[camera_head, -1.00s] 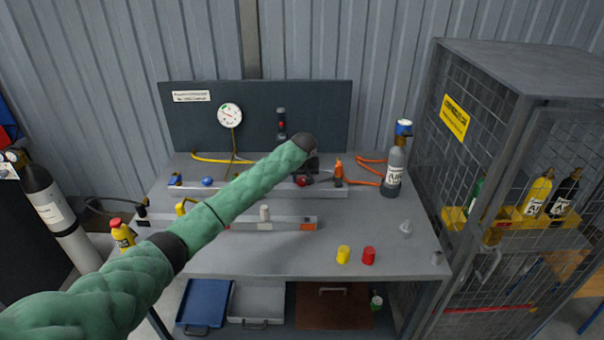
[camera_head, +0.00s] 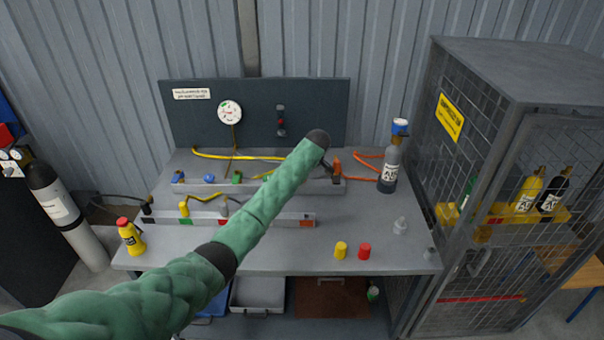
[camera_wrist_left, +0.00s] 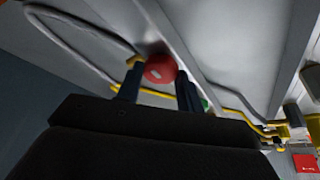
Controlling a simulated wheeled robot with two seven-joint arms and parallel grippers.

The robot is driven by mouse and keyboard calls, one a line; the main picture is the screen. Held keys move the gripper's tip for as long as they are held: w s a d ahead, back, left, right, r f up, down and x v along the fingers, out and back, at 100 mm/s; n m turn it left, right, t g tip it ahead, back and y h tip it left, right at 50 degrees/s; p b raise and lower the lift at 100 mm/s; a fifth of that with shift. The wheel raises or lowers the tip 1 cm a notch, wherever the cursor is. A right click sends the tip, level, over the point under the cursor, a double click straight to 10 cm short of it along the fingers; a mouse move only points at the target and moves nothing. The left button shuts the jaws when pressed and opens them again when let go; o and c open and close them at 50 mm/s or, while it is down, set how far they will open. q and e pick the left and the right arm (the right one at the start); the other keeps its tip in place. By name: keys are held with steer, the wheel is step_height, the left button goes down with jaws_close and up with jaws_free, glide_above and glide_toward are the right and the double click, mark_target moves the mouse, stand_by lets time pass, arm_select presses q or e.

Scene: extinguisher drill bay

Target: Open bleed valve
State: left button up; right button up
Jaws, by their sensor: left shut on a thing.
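A red round knob (camera_wrist_left: 160,69) sits between the two dark fingers of my left gripper (camera_wrist_left: 160,84) in the left wrist view. The gripper is shut on it. In the head view my green left arm crosses the bench, and its gripper (camera_head: 327,165) is at the rear rail (camera_head: 275,187), left of an orange-topped fitting (camera_head: 337,168). The arm hides the red knob there. A blue knob (camera_head: 209,178) and a green knob (camera_head: 237,177) stand on the same rail. No readable label shows which one is the bleed valve. My right gripper is not in view.
A gauge (camera_head: 229,112) is on the back panel. A grey bottle (camera_head: 389,165) stands at the bench's right rear. Yellow (camera_head: 341,250) and red (camera_head: 364,251) caps stand at the front. A front rail (camera_head: 285,219) crosses the bench. A mesh cage (camera_head: 500,200) stands right.

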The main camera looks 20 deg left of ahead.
arm_select(q)
steer(key=shift+r+n, duration=0.1)
steer(key=shift+n, duration=0.2)
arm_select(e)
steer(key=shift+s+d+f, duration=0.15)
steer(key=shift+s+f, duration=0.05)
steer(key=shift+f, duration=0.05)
arm_select(q)
steer(key=o, duration=1)
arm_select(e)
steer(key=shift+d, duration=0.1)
arm_select(q)
steer(key=shift+d+r, duration=0.1)
steer(key=shift+r, duration=0.05)
steer(key=b+v, duration=0.2)
steer(key=v, duration=0.3)
steer(key=shift+d+r, duration=0.1)
steer(key=shift+r, duration=0.15)
steer(key=shift+b+v, duration=0.3)
steer(key=shift+v, duration=0.6)
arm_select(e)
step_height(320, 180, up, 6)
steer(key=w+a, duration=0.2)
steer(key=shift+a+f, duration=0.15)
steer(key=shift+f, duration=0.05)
arm_select(q)
steer(key=shift+r, duration=0.1)
